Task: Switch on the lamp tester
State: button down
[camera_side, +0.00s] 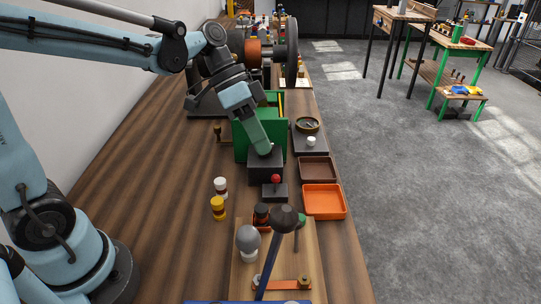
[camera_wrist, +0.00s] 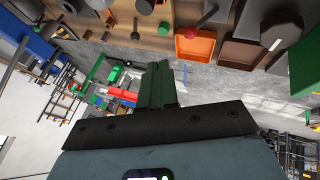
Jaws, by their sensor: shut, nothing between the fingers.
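A wooden board (camera_side: 240,283) at the front of the bench carries a grey bulb (camera_side: 248,240) on a white base, a copper strip (camera_side: 283,284) and a tilted blue-handled lever (camera_side: 268,268) with a dark round knob. A small dark box (camera_side: 275,194) with a red ball-topped lever (camera_side: 276,179) stands just behind the board. I cannot tell for certain which of these is the lamp tester. My gripper (camera_side: 264,148) points down over a larger dark block (camera_side: 265,168), its tips at or just above the block's top. The green fingers (camera_wrist: 156,72) are shut and empty.
An orange tray (camera_side: 324,201) and a brown tray (camera_side: 317,169) lie right of the boxes. A green panel (camera_side: 243,138) stands behind the block. White (camera_side: 220,188) and yellow (camera_side: 217,208) pieces stand left. The bench's left side is mostly clear.

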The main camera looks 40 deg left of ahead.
send_near(296, 236)
jog(key=w+f, duration=0.3)
jog(key=shift+w+d+f, duration=0.1)
jog(key=shift+d+f, duration=0.2)
jog(key=shift+f, duration=0.1)
jog(key=shift+s+d+f, duration=0.1)
jog(key=shift+s+d, duration=0.25)
jog(key=shift+d, duration=0.15)
jog(key=shift+s+d, duration=0.15)
